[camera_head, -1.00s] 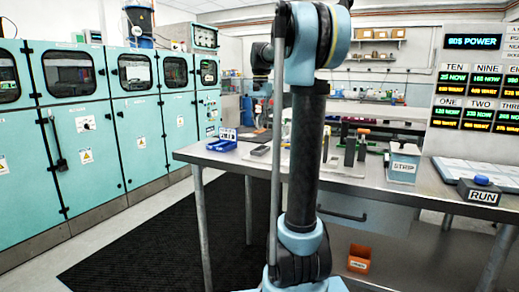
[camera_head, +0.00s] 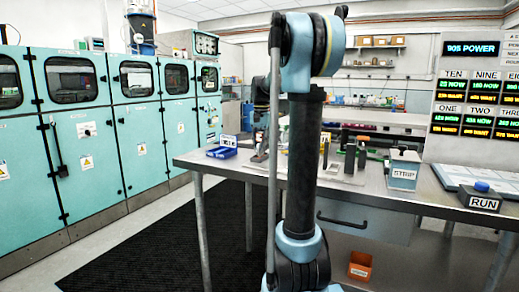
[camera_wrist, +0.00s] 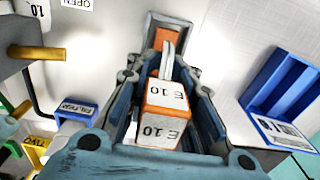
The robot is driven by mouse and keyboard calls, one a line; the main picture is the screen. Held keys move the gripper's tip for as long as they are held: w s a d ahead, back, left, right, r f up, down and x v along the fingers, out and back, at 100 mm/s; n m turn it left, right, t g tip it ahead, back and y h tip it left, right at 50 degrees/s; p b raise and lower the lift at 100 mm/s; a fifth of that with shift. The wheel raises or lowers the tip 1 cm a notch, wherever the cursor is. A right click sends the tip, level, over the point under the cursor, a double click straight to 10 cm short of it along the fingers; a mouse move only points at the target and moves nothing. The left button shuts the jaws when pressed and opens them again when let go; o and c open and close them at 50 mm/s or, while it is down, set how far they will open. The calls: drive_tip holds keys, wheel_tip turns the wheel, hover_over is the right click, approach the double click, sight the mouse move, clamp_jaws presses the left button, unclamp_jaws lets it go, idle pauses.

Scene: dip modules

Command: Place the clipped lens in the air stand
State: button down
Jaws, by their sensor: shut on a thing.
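In the wrist view my gripper (camera_wrist: 167,85) is shut on an orange block with white labels reading "E 10" (camera_wrist: 162,128). A thin pale grey piece stands up at the block's far end, between the fingertips. I cannot tell which part is the lens and which the clip. Just beyond the fingertips is a dark-rimmed holder with an orange inside (camera_wrist: 161,38). I cannot tell whether the block touches it, or which thing is the air stand. In the head view my gripper (camera_head: 260,157) is low over the left part of the steel table (camera_head: 228,166), small and partly hidden by my arm.
A blue tray (camera_wrist: 283,88) lies to the right of my gripper. To the left are a blue labelled box (camera_wrist: 76,114), a yellow piece marked "TWO" (camera_wrist: 38,152) and a brass rod (camera_wrist: 36,53). The STRIP container (camera_head: 404,168) and RUN button (camera_head: 481,187) are further right.

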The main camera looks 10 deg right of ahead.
drive_tip(key=c, duration=1.4)
unclamp_jaws()
drive_tip(key=shift+f, duration=0.1)
wheel_tip(320, 180, up, 12)
drive_tip(key=shift+r, duration=0.1)
